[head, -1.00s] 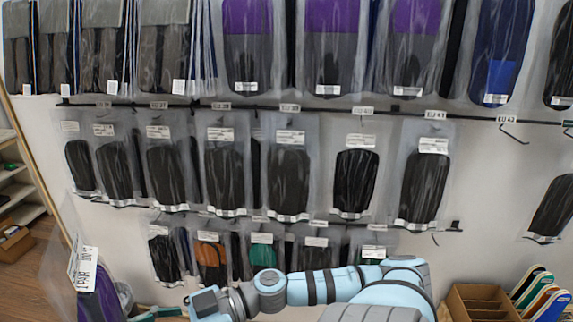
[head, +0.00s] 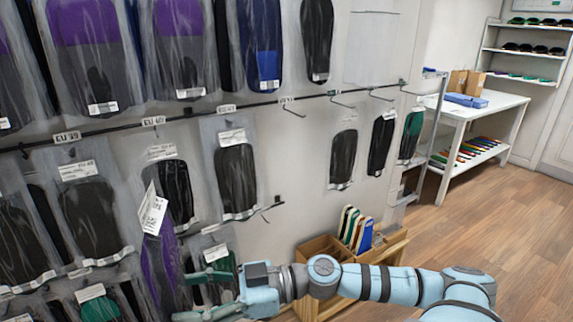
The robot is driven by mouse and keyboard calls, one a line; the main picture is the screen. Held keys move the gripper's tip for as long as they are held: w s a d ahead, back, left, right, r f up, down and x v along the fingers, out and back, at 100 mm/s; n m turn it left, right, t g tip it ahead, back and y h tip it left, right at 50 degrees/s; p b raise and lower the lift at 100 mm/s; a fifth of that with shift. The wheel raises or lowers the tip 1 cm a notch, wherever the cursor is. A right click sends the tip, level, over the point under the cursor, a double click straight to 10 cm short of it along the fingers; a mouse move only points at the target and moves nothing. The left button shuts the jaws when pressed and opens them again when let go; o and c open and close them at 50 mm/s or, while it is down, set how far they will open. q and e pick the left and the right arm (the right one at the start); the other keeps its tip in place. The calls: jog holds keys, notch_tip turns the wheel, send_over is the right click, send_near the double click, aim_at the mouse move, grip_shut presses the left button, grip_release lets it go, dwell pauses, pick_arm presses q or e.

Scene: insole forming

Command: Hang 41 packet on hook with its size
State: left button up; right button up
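A clear packet with a purple insole (head: 160,262) and a tilted white label (head: 152,214) is in front of the lower hanging packets in the head view. My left gripper is out of view. A size tag that seems to read EU 41 (head: 226,109) is on the black rail, above a hanging black-insole packet (head: 237,178). The tag to its right (head: 287,100) has a bare hook (head: 293,110).
More bare hooks (head: 342,102) are along the rail to the right. Several packets hang on the wall around the purple one. A wooden box (head: 318,245) with coloured insoles stands below. A white table (head: 480,103) is at the right, with open floor before it.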

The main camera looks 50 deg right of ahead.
jog(key=w+d+r+m+t+h+p, duration=0.1)
jog(key=w+d+r+m+h+p, duration=0.15)
jog(key=r, duration=0.65)
jog(key=w+d+r+m+t+h+p, duration=0.1)
jog(key=w+d+r+t+h, duration=0.2)
jog(key=r, duration=0.6)
jog(key=w+d+r+m+h+p, duration=0.2)
jog(key=w+d+r, duration=0.2)
jog(key=r, duration=0.4)
jog(key=s+d+r+m+h+p, duration=0.4)
jog(key=s+d+r+m+h, duration=0.2)
jog(key=s+d+r+h, duration=0.3)
jog(key=w+d+y+p, duration=0.1)
jog(key=w+p, duration=0.5)
jog(key=w, duration=0.2)
jog(key=shift+r+g+p, duration=0.3)
jog(key=shift+r+p, duration=0.05)
jog(key=shift+d+y, duration=0.1)
jog(key=shift+y, duration=0.15)
